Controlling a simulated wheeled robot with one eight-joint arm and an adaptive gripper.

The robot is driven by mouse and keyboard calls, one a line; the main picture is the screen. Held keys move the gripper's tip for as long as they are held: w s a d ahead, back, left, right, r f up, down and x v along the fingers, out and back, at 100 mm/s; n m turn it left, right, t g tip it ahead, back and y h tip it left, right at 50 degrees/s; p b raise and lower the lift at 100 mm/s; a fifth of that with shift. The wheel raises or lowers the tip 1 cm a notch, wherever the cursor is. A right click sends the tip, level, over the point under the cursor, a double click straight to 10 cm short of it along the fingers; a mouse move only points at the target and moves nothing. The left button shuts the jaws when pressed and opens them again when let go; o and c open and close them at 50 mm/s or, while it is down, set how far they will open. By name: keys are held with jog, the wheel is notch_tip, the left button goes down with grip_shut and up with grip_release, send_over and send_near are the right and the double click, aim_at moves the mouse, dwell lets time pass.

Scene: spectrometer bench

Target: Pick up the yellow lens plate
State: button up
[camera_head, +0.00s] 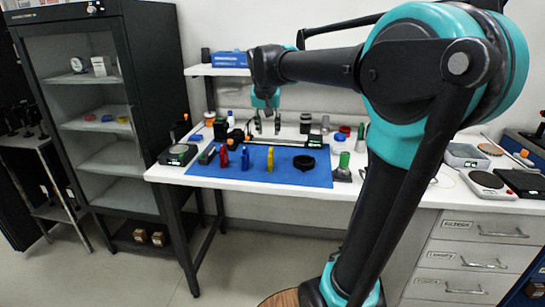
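The yellow lens plate (270,158) stands upright on the blue mat (318,178) on the white bench. My gripper (267,127) hangs fingers-down above and behind the plate in the picture. Its two dark fingers are apart, with nothing visible between them. The gripper and the plate do not look in contact. The plate's small details are too fine to make out.
On the mat, a red plate (223,156) and a blue plate (245,158) stand left of the yellow one; a black ring-shaped object (304,162) lies right. Jars and a dark rail (283,142) crowd the bench behind. The mat's front right is clear.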

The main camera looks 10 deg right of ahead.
send_near(271, 155)
jog(key=w+f, duration=0.1)
jog(key=f, duration=0.1)
jog(key=w+f, duration=0.3)
jog(key=f, duration=0.1)
jog(key=shift+w+d+f, duration=0.15)
jog(key=shift+w+d, duration=0.15)
jog(key=shift+w, duration=0.1)
jog(key=shift+d+x, duration=0.15)
jog(key=shift+x, duration=1.15)
jog(key=shift+d+x, duration=0.15)
jog(key=shift+x, duration=1.2)
jog(key=shift+c, duration=0.3)
grip_shut()
